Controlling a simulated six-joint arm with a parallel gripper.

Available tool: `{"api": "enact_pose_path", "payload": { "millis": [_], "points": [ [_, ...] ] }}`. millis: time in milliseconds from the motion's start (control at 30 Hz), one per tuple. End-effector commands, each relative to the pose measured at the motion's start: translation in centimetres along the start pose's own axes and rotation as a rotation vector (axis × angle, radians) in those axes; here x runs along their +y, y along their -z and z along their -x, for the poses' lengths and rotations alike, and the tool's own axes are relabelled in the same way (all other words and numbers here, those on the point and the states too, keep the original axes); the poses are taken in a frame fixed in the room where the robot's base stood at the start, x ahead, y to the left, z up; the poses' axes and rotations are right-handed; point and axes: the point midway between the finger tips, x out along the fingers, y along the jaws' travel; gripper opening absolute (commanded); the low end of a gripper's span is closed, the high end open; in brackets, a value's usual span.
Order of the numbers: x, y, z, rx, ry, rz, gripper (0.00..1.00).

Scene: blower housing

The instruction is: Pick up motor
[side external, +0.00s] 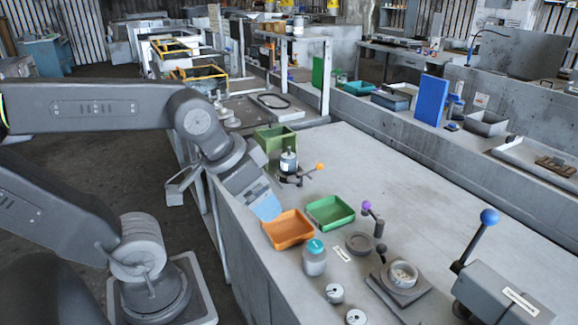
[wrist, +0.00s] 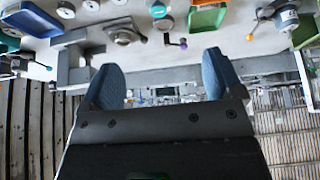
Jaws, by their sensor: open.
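A light cylinder with a dark band, which looks like the motor (side external: 288,161), stands upright in the side external view at a small fixture with an orange-knobbed lever (side external: 319,167). It also shows at the top right of the wrist view (wrist: 286,18). My gripper (side external: 266,205) hangs over the near-left edge of the bench, in front of the motor and apart from it. In the wrist view its two blue fingers (wrist: 162,65) are wide apart with nothing between them.
A green bin (side external: 273,138) stands behind the motor. An orange tray (side external: 288,230) and a green tray (side external: 331,212) lie to my gripper's right. A teal-lidded jar (side external: 314,262), levered fixtures and small round parts (side external: 334,293) stand nearer. The bench's middle (side external: 400,175) is clear.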

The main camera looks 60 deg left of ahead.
Motion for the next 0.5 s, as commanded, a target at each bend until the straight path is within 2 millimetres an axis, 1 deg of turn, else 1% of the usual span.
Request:
{"api": "enact_pose_path", "payload": {
  "millis": [67,133,167,267,300,367,400,467,500],
  "points": [
    [-0.4,0.9,0.0,-0.007,0.013,0.029,0.86],
    [-1.1,2.4,-0.1,-0.02,0.036,0.084,0.86],
    [-1.6,3.3,-0.1,-0.027,0.05,0.117,0.86],
    [-3.8,6.9,-0.7,-0.052,0.109,0.256,0.86],
    [-5.0,8.5,-1.1,-0.061,0.138,0.32,0.86],
    [-6.8,10.7,-1.9,-0.075,0.18,0.415,0.86],
    [-8.2,12.1,-2.5,-0.081,0.208,0.479,0.86],
    [-10.3,14.0,-3.6,-0.089,0.251,0.573,0.86],
    [-11.9,15.1,-4.4,-0.095,0.281,0.636,0.86]
  ]
}}
